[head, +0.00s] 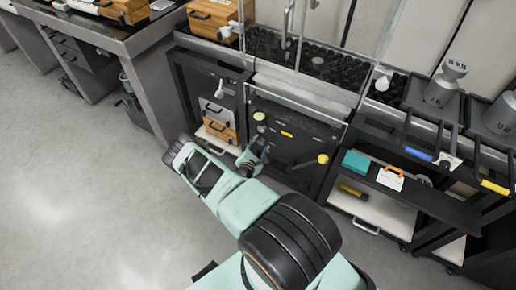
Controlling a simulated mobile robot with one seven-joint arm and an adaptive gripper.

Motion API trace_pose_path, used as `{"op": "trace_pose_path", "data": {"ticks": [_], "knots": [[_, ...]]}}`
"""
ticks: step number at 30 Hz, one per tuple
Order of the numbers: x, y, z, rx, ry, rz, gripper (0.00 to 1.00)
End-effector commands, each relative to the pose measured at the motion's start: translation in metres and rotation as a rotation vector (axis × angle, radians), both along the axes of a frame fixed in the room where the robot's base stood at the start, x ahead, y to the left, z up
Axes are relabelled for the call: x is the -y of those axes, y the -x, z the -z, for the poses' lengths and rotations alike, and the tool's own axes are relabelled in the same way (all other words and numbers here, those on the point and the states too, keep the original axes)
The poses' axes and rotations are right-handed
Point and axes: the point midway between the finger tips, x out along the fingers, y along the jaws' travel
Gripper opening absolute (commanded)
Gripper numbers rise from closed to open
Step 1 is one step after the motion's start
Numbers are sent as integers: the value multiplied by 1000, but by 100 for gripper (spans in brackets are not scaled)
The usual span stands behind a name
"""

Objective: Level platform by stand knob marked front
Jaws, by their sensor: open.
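A dark stand (300,150) with a clear glass-like enclosure above it is at the centre of the head view. A yellow-green round knob (259,116) shows on its left and a yellow round knob (323,158) on its lower right. A small yellow label (287,134) lies between them. I cannot read any marking, so I cannot tell which knob is the front one. My gripper (258,138) is small and dark at the end of my mint arm. It appears just below the yellow-green knob, open; whether it touches anything is unclear.
A side table (455,208) at right holds a teal box (355,162) and a white card with an orange clip (390,178). Grey weights (445,82) stand behind it. Wooden boxes (212,16) sit at upper left. The grey floor (80,190) at left is clear.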

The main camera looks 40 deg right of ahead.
Motion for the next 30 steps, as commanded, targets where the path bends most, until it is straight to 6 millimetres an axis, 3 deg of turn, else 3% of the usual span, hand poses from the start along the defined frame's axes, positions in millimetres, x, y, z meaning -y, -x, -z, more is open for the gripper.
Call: {"op": "trace_pose_path", "data": {"ticks": [5,18,30], "knots": [[-15,9,-5,-3,-2,-2,43],[-79,54,-32,-1,-1,-2,43],[-92,65,-38,0,-1,-1,43]]}}
